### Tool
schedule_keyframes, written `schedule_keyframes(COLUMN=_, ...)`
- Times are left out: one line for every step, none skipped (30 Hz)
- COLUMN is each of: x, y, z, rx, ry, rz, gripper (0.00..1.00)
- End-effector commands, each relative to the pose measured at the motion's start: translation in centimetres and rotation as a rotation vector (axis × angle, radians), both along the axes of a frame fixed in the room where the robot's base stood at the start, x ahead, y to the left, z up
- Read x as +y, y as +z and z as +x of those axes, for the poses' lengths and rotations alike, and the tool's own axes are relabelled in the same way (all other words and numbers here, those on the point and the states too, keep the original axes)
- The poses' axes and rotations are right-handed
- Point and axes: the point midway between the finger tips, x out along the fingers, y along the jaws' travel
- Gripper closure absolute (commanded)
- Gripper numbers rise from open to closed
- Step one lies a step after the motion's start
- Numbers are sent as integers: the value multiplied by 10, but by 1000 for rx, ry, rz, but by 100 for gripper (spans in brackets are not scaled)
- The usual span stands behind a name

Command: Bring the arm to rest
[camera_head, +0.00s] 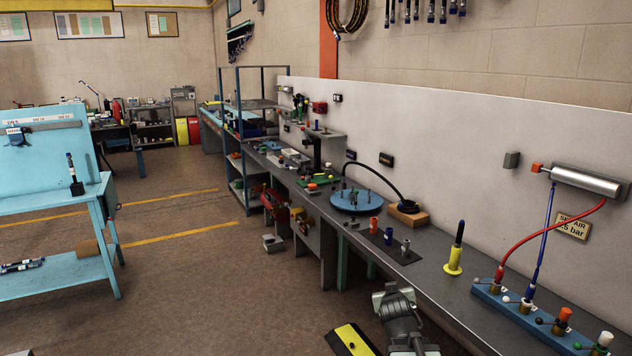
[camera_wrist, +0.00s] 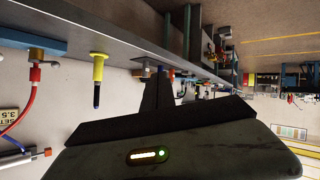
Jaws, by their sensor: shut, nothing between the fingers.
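My arm (camera_head: 402,318) shows in the head view at the lower middle, in front of the workbench's front edge. It appears apart from the things on the bench. In the wrist view my gripper (camera_wrist: 158,92) is shut and empty, with its dark body and lit indicator filling the bottom. The wrist view is turned over, with the bench along the top. A yellow-based stand with a dark blue top (camera_head: 455,250) is upright on the bench, and it also shows in the wrist view (camera_wrist: 98,75).
The workbench (camera_head: 432,275) runs along the right wall. A blue manifold (camera_head: 520,318) carries red and blue hoses to a silver cylinder (camera_head: 586,181). A round blue plate (camera_head: 357,201) lies farther back. A light-blue bench (camera_head: 60,262) stands left. The floor between is open.

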Motion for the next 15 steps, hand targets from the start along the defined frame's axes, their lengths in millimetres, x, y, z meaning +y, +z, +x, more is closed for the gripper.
schedule_keyframes(x=26, y=-25, z=-18, rx=138, ry=-4, rz=56, gripper=100)
schedule_keyframes(x=37, y=-44, z=-34, rx=235, ry=-11, rz=91, gripper=100)
schedule_keyframes(x=46, y=-67, z=-57, rx=364, ry=-25, rz=135, gripper=100)
schedule_keyframes(x=50, y=-81, z=-75, rx=456, ry=-38, rz=167, gripper=100)
schedule_keyframes(x=54, y=-93, z=-94, rx=544, ry=-46, rz=197, gripper=100)
schedule_keyframes(x=61, y=-105, z=-117, rx=653, ry=-50, rz=230, gripper=100)
schedule_keyframes(x=66, y=-111, z=-134, rx=727, ry=-51, rz=251, gripper=100)
schedule_keyframes(x=70, y=-116, z=-149, rx=793, ry=-50, rz=269, gripper=100)
schedule_keyframes(x=75, y=-120, z=-166, rx=870, ry=-47, rz=284, gripper=100)
schedule_keyframes(x=78, y=-121, z=-177, rx=917, ry=-44, rz=293, gripper=100)
schedule_keyframes(x=80, y=-122, z=-186, rx=956, ry=-42, rz=299, gripper=100)
schedule_keyframes(x=81, y=-123, z=-196, rx=995, ry=-42, rz=301, gripper=100)
schedule_keyframes(x=82, y=-123, z=-200, rx=1016, ry=-41, rz=300, gripper=100)
schedule_keyframes(x=82, y=-123, z=-204, rx=1030, ry=-41, rz=297, gripper=100)
schedule_keyframes(x=82, y=-123, z=-206, rx=1042, ry=-40, rz=296, gripper=100)
